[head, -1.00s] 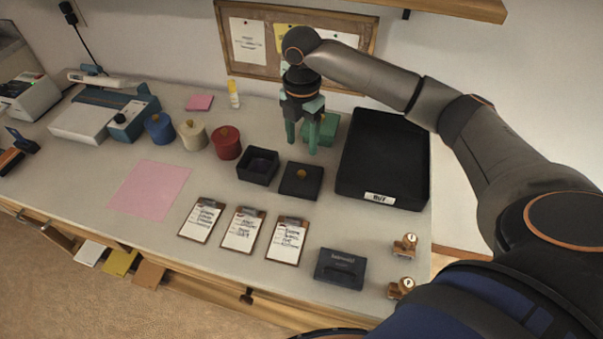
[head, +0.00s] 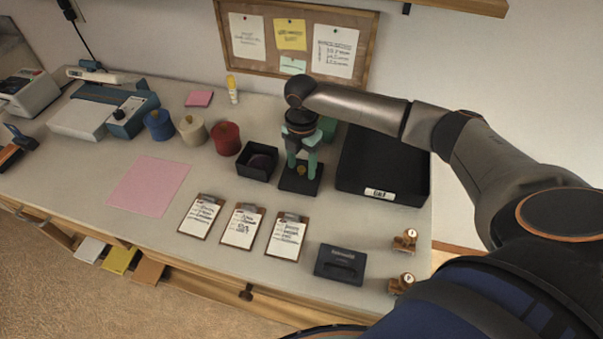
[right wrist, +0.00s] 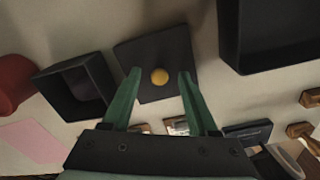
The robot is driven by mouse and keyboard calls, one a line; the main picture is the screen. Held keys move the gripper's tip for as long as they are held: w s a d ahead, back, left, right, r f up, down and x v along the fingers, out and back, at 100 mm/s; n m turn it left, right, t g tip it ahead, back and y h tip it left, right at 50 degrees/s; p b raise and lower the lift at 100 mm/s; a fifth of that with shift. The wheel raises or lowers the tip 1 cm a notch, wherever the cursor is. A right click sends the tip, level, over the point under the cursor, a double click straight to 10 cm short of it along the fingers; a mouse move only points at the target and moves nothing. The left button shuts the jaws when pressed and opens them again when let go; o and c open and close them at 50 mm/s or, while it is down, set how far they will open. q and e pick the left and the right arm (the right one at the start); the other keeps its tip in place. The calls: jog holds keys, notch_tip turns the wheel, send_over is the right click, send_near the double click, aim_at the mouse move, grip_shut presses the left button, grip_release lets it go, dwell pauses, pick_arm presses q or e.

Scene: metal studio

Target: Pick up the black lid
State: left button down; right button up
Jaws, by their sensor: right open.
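The black lid (head: 292,184) is a flat dark square with a small yellow knob (right wrist: 159,76). It lies on the table beside an open black box (head: 246,170). In the right wrist view the lid (right wrist: 178,48) is centred beyond the fingers. My right gripper (head: 302,172) is above the lid, its green fingers pointing down, and partly hides it in the head view. In the right wrist view the gripper (right wrist: 160,72) is open and empty, with the knob between the two fingertips. I cannot tell the exact height left. My left gripper is not in view.
A large black tray (head: 350,165) stands just right of the lid. Blue (head: 159,126), cream (head: 193,131) and red (head: 226,139) lidded pots stand to the left. Clipboards (head: 243,227) lie in front. A green block (head: 327,127) is behind the gripper.

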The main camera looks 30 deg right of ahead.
grip_shut()
dwell(0.3)
jog(key=shift+r, duration=0.15)
